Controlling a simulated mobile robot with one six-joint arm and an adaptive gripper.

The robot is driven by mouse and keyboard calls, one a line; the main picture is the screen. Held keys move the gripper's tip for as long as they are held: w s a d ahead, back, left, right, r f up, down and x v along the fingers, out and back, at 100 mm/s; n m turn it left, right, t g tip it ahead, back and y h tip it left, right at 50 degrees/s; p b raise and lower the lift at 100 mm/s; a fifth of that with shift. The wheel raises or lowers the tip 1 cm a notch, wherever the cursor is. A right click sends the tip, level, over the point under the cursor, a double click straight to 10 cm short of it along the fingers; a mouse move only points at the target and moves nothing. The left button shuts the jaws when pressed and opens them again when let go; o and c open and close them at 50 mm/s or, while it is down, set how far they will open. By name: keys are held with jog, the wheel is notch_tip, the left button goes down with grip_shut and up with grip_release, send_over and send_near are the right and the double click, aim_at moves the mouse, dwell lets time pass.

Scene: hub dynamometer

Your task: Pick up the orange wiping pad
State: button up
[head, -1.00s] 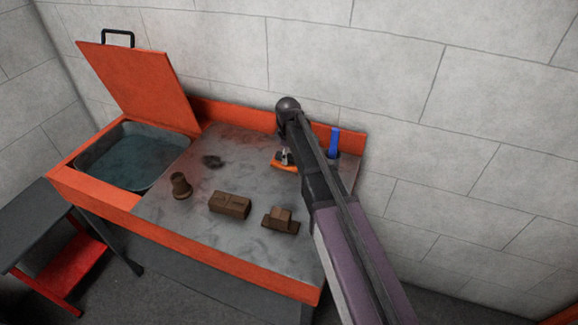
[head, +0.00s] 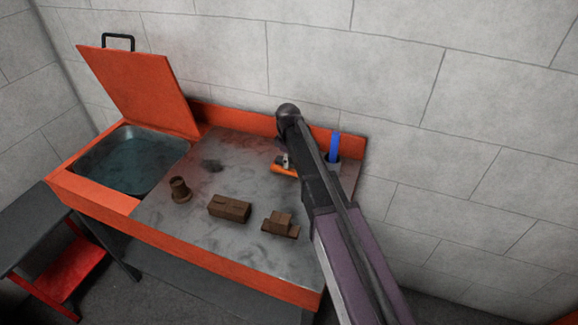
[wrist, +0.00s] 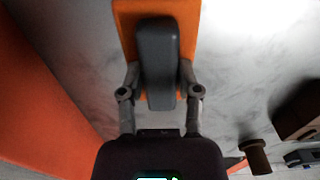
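The orange wiping pad (wrist: 126,25) has a raised grey handle (wrist: 158,50), seen large in the wrist view. In the head view a small orange part of the pad (head: 283,171) shows at the back right of the bench, left of my arm, which hides the rest. My gripper (wrist: 160,78) has one finger against each side of the grey handle, shut on it. In the head view my gripper (head: 286,160) is small and partly hidden. I cannot tell whether the pad is touching the bench top.
The grey bench top (head: 190,225) has an orange rim. It holds a brown flanged piece (head: 180,189), a brown block (head: 229,208) and a stepped brown piece (head: 281,224). A blue-handled item (head: 334,147) stands right of my arm. A basin (head: 130,160) with raised lid (head: 139,88) is left.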

grip_shut()
jog(key=shift+r, duration=0.2)
notch_tip(320, 180, up, 3)
jog(key=p, duration=0.3)
jog(key=shift+s+a+r+p, duration=0.1)
jog(key=shift+s+r+p, duration=0.1)
jog(key=shift+r+p, duration=0.25)
jog(key=s+a, duration=0.2)
jog(key=s, duration=0.2)
jog(key=s+a, duration=0.3)
jog(key=s, duration=0.2)
jog(key=s+a+p, duration=0.1)
jog(key=s+a, duration=0.1)
jog(key=s, duration=0.2)
jog(key=shift+s+a+r, duration=0.3)
jog(key=shift+r, duration=0.05)
jog(key=shift+o, duration=0.5)
grip_release()
jog(key=shift+c, duration=1.4)
jog(key=shift+r, duration=0.15)
